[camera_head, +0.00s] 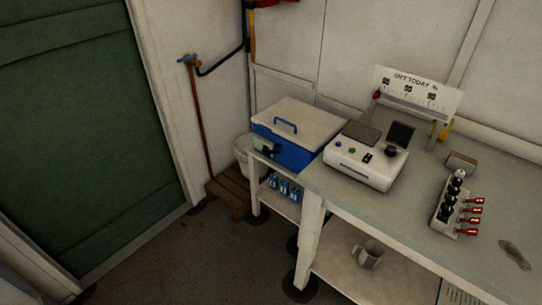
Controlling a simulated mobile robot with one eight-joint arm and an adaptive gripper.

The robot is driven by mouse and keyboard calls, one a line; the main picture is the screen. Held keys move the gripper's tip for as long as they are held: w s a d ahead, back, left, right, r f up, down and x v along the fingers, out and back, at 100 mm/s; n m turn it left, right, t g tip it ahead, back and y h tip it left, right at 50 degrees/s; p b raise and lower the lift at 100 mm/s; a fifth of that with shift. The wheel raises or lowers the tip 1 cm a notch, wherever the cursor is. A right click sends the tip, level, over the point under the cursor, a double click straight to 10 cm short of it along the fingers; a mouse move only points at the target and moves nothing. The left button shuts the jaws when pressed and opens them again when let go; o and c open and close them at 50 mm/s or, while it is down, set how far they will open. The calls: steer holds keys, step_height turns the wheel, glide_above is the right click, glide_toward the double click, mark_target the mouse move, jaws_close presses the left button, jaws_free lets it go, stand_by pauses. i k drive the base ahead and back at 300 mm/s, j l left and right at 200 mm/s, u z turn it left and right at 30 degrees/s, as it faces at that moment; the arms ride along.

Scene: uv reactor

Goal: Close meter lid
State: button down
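The meter (362,172) is a white box with a sloped front on the grey-green bench, in the middle right of the head view. A flat dark grey plate (361,133) lies at its back left. A dark, framed square panel (400,135) stands tilted up at its back right, behind a round black part (391,151). I cannot tell for sure whether this upright panel is the raised lid or a screen. Small green and black buttons (352,149) sit on the top face. My gripper is not in view.
A blue cool box (284,154) with a pale lid stands left of the meter. A rack with red-handled parts (447,206) stands to its right, near a brown block (461,163). A UVT sign (416,90) stands behind. A mug (371,254) sits on the lower shelf. Floor is clear front left.

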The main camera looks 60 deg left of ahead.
mark_target(401, 134)
steer(key=u, duration=1.45)
steer(key=i+l, duration=0.15)
steer(key=l, duration=0.15)
steer(key=i+l+u, duration=0.15)
steer(key=i+l, duration=0.2)
steer(key=l, duration=0.3)
steer(key=i+l+u, duration=0.15)
steer(key=l, duration=0.15)
